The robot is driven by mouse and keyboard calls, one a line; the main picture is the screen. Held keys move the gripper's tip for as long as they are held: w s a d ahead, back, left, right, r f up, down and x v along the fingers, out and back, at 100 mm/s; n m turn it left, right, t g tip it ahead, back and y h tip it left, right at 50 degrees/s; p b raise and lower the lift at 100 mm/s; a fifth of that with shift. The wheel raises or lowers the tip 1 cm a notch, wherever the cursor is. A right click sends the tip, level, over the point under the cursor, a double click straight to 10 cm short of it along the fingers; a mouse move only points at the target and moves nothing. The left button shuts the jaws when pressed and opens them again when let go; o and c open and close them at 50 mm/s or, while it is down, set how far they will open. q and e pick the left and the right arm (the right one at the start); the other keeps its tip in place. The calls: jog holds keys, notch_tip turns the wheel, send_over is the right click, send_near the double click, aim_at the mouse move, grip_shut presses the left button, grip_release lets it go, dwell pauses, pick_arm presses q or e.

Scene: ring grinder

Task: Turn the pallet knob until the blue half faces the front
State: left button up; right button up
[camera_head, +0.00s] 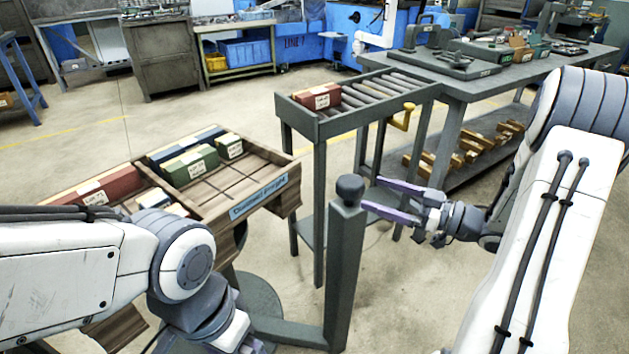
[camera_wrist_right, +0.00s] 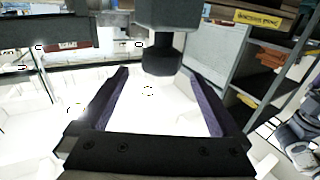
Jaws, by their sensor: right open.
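The pallet knob (camera_head: 349,188) is a dark round knob on top of a grey upright post. It also shows from close by in the right wrist view (camera_wrist_right: 163,60). My right gripper (camera_head: 372,194) is open, its two purple fingers pointing at the knob from the right. In the wrist view the knob appears near the gap between the fingertips; I cannot tell whether they touch it. The wooden pallet (camera_head: 237,207) stands left of the post, with red (camera_head: 103,188), blue (camera_head: 186,146) and green (camera_head: 190,165) boxes. My left gripper (camera_head: 235,340) is mostly cut off at the bottom edge.
A grey roller stand (camera_head: 375,95) with a red box (camera_head: 317,98) and a yellow crank (camera_head: 402,117) stands behind the post. A long grey workbench (camera_head: 560,62) with tools is at the back right. Open floor lies further back on the left.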

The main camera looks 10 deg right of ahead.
aim_at(338, 181)
jog(key=b+x, duration=0.1)
jog(key=x, duration=0.9)
jog(key=shift+a, duration=0.1)
jog(key=c, duration=1.3)
jog(key=shift+o, duration=0.2)
